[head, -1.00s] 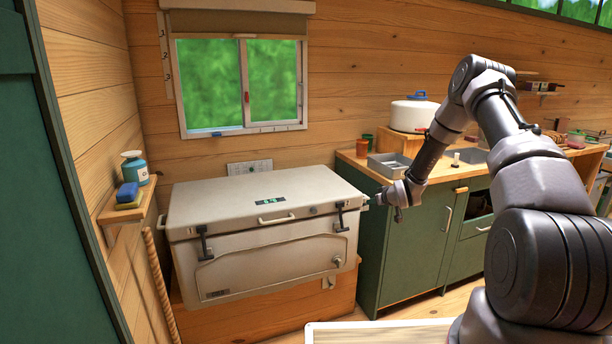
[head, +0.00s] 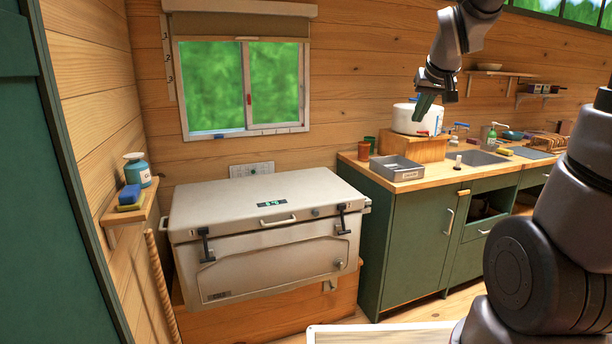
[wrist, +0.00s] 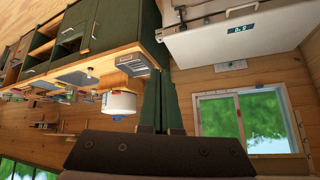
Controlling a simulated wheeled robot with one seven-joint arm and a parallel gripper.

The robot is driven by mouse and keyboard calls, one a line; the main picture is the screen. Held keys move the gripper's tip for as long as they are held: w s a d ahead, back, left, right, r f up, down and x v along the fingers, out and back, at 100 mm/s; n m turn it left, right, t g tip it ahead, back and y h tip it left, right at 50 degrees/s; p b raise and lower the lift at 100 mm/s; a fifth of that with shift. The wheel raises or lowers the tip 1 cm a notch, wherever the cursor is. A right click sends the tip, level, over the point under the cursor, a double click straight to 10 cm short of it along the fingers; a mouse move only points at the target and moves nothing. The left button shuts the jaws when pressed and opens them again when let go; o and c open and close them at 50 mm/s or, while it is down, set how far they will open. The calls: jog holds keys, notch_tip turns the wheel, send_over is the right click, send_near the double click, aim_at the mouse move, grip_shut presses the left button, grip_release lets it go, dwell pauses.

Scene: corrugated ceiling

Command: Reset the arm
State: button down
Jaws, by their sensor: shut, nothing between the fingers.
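My gripper (head: 424,106) hangs in the upper right of the head view, pointing down, in front of the white pot (head: 404,121) in that picture. Its dark fingers are together with nothing between them. In the wrist view my gripper (wrist: 163,82) points up the picture, fingers side by side and shut. The wrist picture is upside down, with the window (wrist: 240,122) low on the right. My upper arm leaves the top of the head view, so part of it is hidden.
A closed white cooler (head: 262,240) stands on a wooden base below the window (head: 210,90). A green cabinet (head: 407,235) with a sink (head: 478,158), grey tray (head: 396,170) and pot is to its right. A shelf (head: 130,213) with a bottle and sponges is at left.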

jog(key=s+a+r+m+y, duration=0.1)
jog(key=s, duration=0.9)
jog(key=s+a+r+m+y, duration=0.1)
jog(key=s+a+r, duration=0.1)
jog(key=s, duration=0.9)
jog(key=shift+a+m+g, duration=0.15)
jog(key=shift+m+g, duration=0.25)
